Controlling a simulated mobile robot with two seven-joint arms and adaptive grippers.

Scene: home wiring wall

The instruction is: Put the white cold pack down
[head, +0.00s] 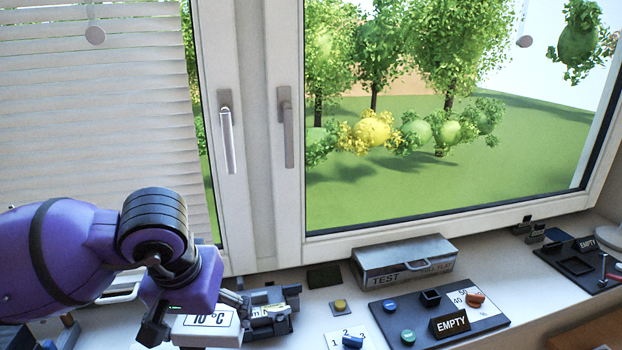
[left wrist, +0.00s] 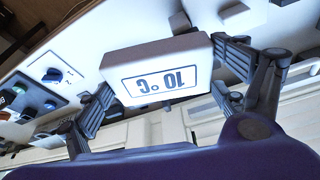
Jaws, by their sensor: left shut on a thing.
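The white cold pack (head: 205,322) is a white block with a "10 °C" label, at the lower left of the head view. In the left wrist view the cold pack (left wrist: 150,58) sits between the two fingers, its label upside down. My left gripper (left wrist: 160,80) is shut on it, one finger on each side. In the head view the purple left gripper (head: 215,310) is over the counter's left part. I cannot tell whether the pack touches the counter. My right gripper is not in view.
A grey TEST box (head: 404,262) stands by the window. A dark panel (head: 480,328) with an EMPTY sign (head: 450,323), buttons and a red knob is at right of centre. A yellow button (head: 340,305) and a blue numbered dial (head: 352,342) are nearer the pack.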

